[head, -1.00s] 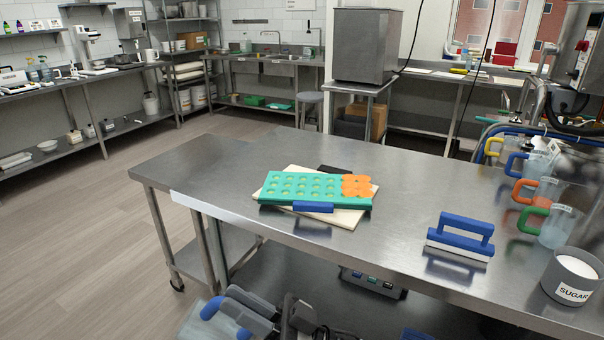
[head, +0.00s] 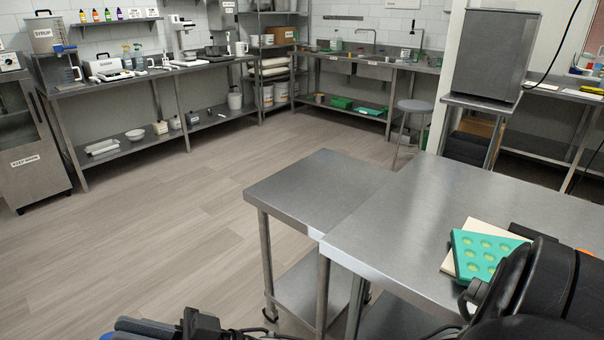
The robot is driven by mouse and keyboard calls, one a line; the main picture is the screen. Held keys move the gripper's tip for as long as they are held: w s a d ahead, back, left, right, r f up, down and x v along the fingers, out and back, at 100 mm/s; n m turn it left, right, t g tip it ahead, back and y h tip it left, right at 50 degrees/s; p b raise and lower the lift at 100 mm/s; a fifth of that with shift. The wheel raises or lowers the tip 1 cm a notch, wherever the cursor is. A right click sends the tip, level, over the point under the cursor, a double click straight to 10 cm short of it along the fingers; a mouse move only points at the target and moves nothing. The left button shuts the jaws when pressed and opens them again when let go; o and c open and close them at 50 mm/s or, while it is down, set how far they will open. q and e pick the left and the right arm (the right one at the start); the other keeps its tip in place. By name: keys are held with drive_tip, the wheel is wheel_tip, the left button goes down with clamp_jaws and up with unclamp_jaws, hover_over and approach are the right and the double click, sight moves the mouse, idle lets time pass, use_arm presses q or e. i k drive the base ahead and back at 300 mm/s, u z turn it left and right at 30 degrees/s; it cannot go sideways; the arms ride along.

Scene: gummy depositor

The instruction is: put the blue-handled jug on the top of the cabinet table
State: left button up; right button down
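My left gripper (head: 185,328) shows only in part at the bottom edge of the head view. A small bit of blue shows beside it at the very bottom. It may be the handle of the blue-handled jug, but the jug's body is out of frame. Whether the fingers are closed on it cannot be seen. A steel cabinet (head: 28,165) with a label on its front stands at the far left, cut by the frame edge. Its top is only partly in view. A black part of my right arm covers the lower right corner; its gripper is not visible.
A steel table (head: 400,225) fills the right side, with a teal mould (head: 485,252) on a pale board. A smaller steel table (head: 315,190) adjoins it. Open floor (head: 170,235) lies between these and the wall counter (head: 190,72). A stool (head: 414,106) stands behind.

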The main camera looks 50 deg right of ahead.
sight(409, 213)
drive_tip(key=z, duration=0.75)
drive_tip(key=i, duration=1.2)
drive_tip(key=z, duration=1.1)
